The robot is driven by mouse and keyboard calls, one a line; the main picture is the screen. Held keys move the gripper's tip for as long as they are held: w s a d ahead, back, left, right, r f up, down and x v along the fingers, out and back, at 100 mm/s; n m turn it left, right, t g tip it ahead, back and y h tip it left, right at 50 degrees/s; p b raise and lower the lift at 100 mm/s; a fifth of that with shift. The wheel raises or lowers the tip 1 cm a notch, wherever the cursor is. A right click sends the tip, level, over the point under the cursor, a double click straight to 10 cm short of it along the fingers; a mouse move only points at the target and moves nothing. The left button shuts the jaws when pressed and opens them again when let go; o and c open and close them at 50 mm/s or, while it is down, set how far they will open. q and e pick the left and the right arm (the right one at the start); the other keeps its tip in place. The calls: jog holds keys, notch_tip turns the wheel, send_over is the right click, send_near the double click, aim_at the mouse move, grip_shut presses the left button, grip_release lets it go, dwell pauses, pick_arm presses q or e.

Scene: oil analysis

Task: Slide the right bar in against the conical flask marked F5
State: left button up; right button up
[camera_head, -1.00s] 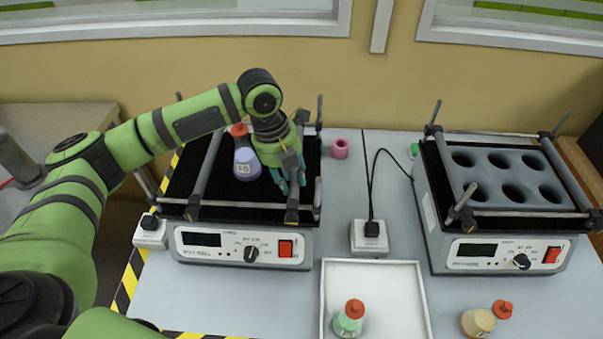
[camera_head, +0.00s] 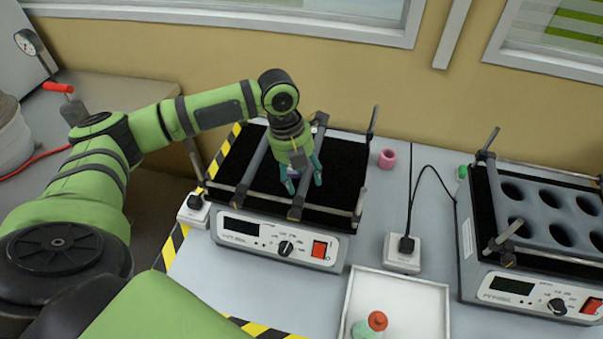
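The left shaker (camera_head: 240,259) has a black top with two grey bars running front to back, a left bar (camera_head: 250,166) and a right bar (camera_head: 298,205). My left gripper (camera_head: 303,181) is over this top, pointing down at the right bar. Its teal fingers look apart, one on each side of the bar; whether they touch it is unclear. The conical flask marked F5 is almost wholly hidden behind my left gripper, between the bars. My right gripper is out of view.
A second shaker (camera_head: 512,287) with a holed grey rack stands at the right. A white tray (camera_head: 445,310) holds a green flask with a red cap (camera_head: 376,323). A pink ring (camera_head: 387,158) and a power socket box (camera_head: 402,252) with a black cable lie between the shakers.

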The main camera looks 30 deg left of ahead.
pick_arm(q)
jog(key=shift+r, duration=0.1)
notch_tip(320, 180, up, 12)
jog(key=a, duration=0.2)
jog(key=shift+s+a+f, duration=0.15)
jog(key=shift+s+f, duration=0.05)
jog(key=shift+s, duration=0.15)
